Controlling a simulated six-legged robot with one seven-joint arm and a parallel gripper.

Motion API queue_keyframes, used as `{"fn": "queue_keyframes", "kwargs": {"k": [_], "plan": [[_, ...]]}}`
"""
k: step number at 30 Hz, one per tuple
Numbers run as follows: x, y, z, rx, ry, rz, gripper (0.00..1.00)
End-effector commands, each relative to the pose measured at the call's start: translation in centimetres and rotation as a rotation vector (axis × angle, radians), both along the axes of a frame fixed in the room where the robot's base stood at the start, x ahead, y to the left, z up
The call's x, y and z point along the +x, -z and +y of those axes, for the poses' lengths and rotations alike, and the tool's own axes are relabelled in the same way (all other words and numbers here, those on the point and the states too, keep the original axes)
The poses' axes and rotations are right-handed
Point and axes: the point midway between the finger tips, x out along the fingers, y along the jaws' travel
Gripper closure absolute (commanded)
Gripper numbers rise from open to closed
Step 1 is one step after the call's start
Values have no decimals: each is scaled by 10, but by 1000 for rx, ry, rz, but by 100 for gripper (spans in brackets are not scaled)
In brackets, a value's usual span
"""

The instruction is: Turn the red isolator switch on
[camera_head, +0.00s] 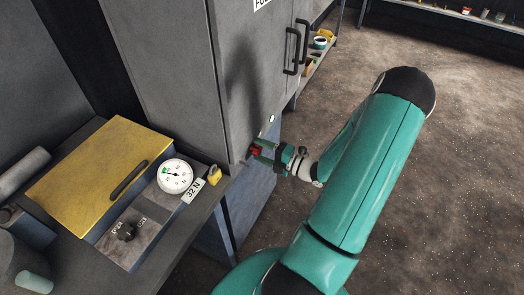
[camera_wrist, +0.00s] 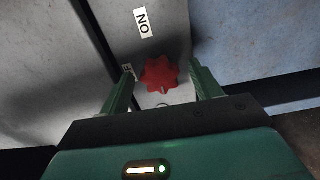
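The red isolator switch (camera_wrist: 160,74) is a lobed red knob on a grey panel. In the wrist view an "ON" label (camera_wrist: 143,23) is above it, and a second label (camera_wrist: 128,72), partly hidden by a finger, is at its left. My gripper (camera_wrist: 163,82) has its two green fingers apart, one on each side of the knob. I cannot tell whether the fingers touch it. In the head view the red switch (camera_head: 255,150) is low on the grey cabinet's side, with my gripper (camera_head: 262,152) right at it.
The tall grey cabinet (camera_head: 175,70) with black handles stands behind the bench. On the bench are a yellow lid (camera_head: 85,165), a round gauge (camera_head: 175,176), a yellow padlock (camera_head: 214,174) and a black knob (camera_head: 126,231). Open floor (camera_head: 450,180) lies to the right.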

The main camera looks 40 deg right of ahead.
Motion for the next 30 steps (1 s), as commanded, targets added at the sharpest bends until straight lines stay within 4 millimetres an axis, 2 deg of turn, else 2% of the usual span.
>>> {"fn": "queue_keyframes", "kwargs": {"k": [7, 11, 14, 25, 30], "plan": [[0, 0, 0, -1, 0, 0, 37], [-7, 0, -3, -1, 1, 1, 37], [-20, 0, -8, -1, 2, 1, 37], [-96, 0, -35, -2, 4, 0, 37], [-120, 0, -44, -1, 2, 1, 37]]}}
